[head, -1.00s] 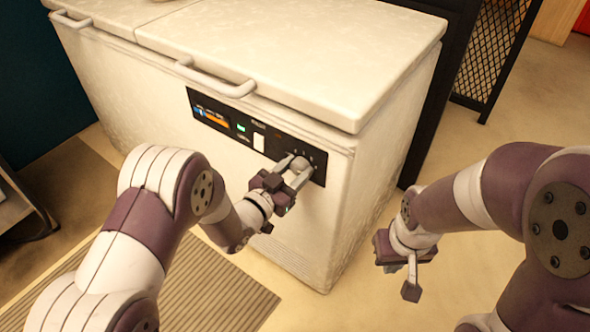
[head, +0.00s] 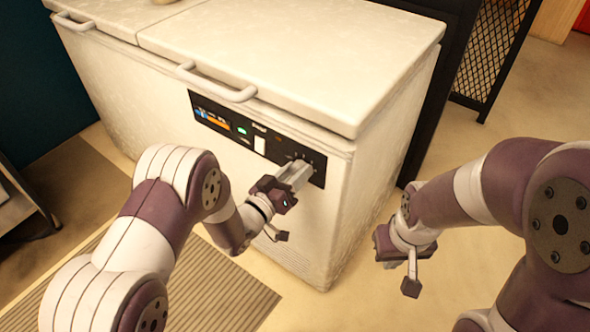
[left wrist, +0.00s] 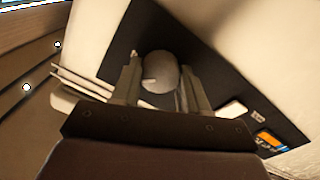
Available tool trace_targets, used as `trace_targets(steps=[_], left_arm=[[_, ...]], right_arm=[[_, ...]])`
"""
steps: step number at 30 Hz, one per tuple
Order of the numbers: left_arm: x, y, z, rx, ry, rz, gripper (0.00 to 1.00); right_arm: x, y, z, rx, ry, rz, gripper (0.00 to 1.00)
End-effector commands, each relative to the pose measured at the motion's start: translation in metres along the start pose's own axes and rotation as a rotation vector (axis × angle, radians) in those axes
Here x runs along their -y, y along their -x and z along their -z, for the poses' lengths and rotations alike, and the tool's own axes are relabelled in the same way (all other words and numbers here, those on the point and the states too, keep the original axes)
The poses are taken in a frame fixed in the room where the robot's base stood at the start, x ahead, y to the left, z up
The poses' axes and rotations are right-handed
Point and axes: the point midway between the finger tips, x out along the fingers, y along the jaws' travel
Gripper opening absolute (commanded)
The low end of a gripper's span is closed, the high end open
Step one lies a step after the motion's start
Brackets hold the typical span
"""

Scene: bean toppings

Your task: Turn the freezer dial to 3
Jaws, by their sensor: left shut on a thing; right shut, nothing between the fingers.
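The white chest freezer (head: 150,90) has a black control panel (head: 222,122) on its front. My left gripper (head: 298,170) is at the right end of this panel and hides most of the dial in the head view. In the left wrist view the round grey dial (left wrist: 160,70) sits between the two fingers of my left gripper (left wrist: 158,82), which is shut on it. A small pale mark shows on the dial's face. I cannot read the number it points to. My right gripper (head: 411,280) is shut and empty, apart from the freezer at the right.
A green light (head: 242,131) and a white switch (head: 260,145) are on the panel. The freezer lids are closed, with a handle (head: 215,83) above the panel. A ribbed mat (head: 225,295) lies on the floor. A dark mesh partition (head: 490,50) stands behind.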

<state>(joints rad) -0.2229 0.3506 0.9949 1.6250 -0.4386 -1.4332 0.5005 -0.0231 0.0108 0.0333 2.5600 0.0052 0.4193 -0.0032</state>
Motion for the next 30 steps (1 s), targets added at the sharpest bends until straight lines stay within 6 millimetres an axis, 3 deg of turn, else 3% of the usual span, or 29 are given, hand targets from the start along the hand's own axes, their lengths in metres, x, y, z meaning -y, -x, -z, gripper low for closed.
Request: trace_targets(steps=[9,25,26,27,28,30], left_arm=[[0.0001,0.0003,-0.0003,-0.003,0.123,0.001,0.14],[0.0005,0.0004,-0.0010,-0.004,0.150,0.002,0.14],[0.0005,0.0004,-0.0010,-0.004,0.149,0.002,0.47],[0.0005,0.0004,-0.0010,-0.004,0.149,0.002,0.60],[0.0005,0.0004,-0.0010,-0.004,0.149,0.002,0.70],[0.0005,0.0004,-0.0009,-0.004,0.149,0.001,0.70]], right_arm=[[0.0000,0.0058,0.0007,0.000,0.000,0.000,0.00],[0.0000,0.0062,0.0007,0.000,0.000,0.000,0.00],[0.0000,0.0062,0.0007,0.000,0.000,0.000,0.00],[0.0000,0.0062,0.0007,0.000,0.000,0.000,0.00],[0.0000,0.0062,0.0007,0.000,0.000,0.000,0.00],[0.0000,0.0062,0.0007,0.000,0.000,0.000,0.00]])
